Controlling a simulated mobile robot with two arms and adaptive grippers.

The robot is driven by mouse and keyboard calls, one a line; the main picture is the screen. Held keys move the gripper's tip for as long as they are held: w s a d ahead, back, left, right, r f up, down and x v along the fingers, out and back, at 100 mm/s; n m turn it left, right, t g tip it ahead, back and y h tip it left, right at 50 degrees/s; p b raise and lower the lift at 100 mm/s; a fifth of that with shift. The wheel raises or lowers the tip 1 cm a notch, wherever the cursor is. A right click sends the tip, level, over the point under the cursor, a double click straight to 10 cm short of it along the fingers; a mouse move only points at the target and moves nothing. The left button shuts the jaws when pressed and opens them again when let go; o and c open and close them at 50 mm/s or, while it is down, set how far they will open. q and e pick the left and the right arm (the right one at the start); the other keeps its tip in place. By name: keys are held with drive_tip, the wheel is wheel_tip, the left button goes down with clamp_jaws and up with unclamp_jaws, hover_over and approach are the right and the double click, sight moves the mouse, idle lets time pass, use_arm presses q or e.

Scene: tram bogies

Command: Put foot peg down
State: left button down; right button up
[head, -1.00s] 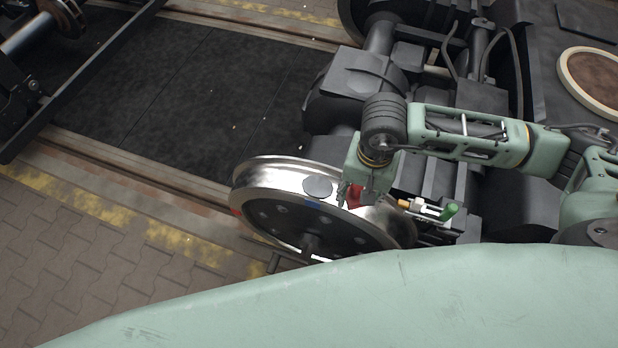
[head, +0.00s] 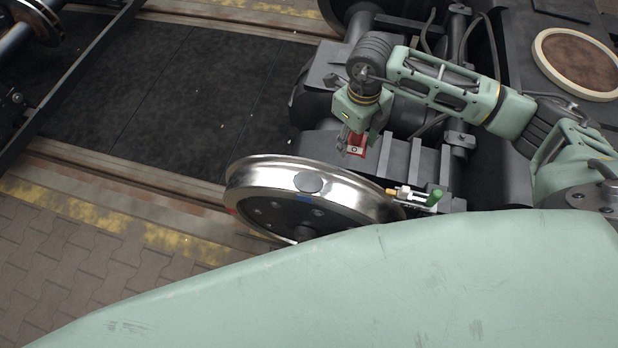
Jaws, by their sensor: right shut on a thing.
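My right gripper (head: 349,146) is at the upper middle of the head view, its arm coming in from the right. It points down and is shut on a small red piece (head: 357,144), which I take to be the foot peg; the fingers hide part of it. It hangs above and behind the shiny wheel (head: 265,172), apart from the wheel's rim. My left gripper is not in view.
A small white tool with a green handle (head: 435,197) and an orange tip lies at the wheel's right. Dark bogie parts (head: 430,160) crowd the area behind. A dark mat (head: 170,100) lies clear between the rails at left. Paving (head: 60,250) is at lower left.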

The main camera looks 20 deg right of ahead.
drive_tip(key=a+f+b, duration=0.1)
drive_tip(key=a+f, duration=0.1)
drive_tip(key=a, duration=0.1)
drive_tip(key=a+f+b, duration=0.1)
drive_tip(key=a+f, duration=0.1)
drive_tip(key=a, duration=0.2)
drive_tip(key=a+f+b, duration=0.2)
drive_tip(key=a+f, duration=0.1)
drive_tip(key=a, duration=0.1)
drive_tip(key=shift+w+a, duration=0.2)
drive_tip(key=shift+w, duration=0.1)
wheel_tip(320, 180, down, 4)
drive_tip(key=b, duration=0.2)
drive_tip(key=shift+a+f+b, duration=0.1)
drive_tip(key=shift+b, duration=0.3)
drive_tip(key=shift+s+f+b, duration=0.1)
drive_tip(key=shift+f+b, duration=0.35)
drive_tip(key=shift+f, duration=0.05)
drive_tip(key=o, duration=1)
drive_tip(key=shift+o, duration=0.2)
